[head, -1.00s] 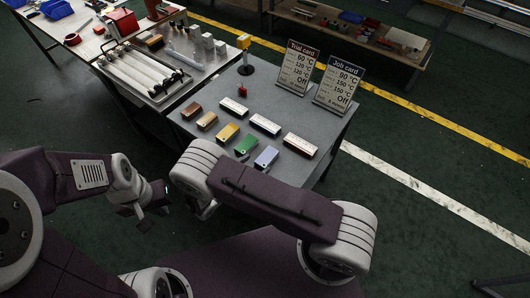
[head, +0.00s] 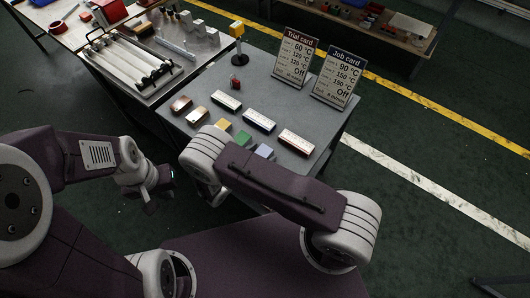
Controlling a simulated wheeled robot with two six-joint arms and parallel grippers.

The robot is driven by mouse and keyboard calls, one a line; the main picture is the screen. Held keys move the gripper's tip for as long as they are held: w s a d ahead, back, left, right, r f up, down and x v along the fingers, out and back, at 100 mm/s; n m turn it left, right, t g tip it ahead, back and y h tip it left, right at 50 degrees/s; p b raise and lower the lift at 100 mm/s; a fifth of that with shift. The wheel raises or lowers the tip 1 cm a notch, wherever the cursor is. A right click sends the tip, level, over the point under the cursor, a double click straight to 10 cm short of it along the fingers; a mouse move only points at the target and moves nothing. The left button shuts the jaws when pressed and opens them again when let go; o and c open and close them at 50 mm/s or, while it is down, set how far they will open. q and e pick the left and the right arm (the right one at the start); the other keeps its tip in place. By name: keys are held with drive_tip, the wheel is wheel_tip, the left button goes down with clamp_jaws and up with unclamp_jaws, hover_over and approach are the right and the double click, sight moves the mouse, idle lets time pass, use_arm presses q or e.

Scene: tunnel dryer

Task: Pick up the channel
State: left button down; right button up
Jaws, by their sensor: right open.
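A long, thin grey metal piece (head: 175,48) lies on the steel-topped table at upper left, beside the rack of white tubes. It may be the channel, but it is too small to be sure. My left gripper (head: 150,195) hangs over the floor at lower left, well short of that table. Its fingers are small and dark, so I cannot see whether they are open. My right arm (head: 275,187) folds across the front of the grey table. Its gripper is hidden behind the arm.
The grey table (head: 190,140) holds several coloured blocks, white-labelled boxes (head: 260,121), a yellow-topped post (head: 237,30), a Trial card (head: 294,57) and a Job card (head: 338,78). A rack of white tubes (head: 130,60) stands at left.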

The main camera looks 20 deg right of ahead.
sight(260, 150)
drive_tip(key=shift+s, duration=0.15)
drive_tip(key=shift+s+a+r, duration=0.2)
drive_tip(key=shift+s+a, duration=0.05)
drive_tip(key=c, duration=0.4)
drive_tip(key=shift+s+a, duration=0.1)
drive_tip(key=c, duration=1.1)
drive_tip(key=shift+f, duration=0.1)
clamp_jaws()
drive_tip(key=shift+r, duration=0.25)
drive_tip(key=r, duration=0.3)
drive_tip(key=shift+w+r, duration=0.25)
drive_tip(key=shift+r, duration=0.15)
drive_tip(key=s+d+r, duration=0.1)
drive_tip(key=d+r, duration=0.6)
drive_tip(key=d, duration=0.5)
drive_tip(key=shift+s, duration=0.4)
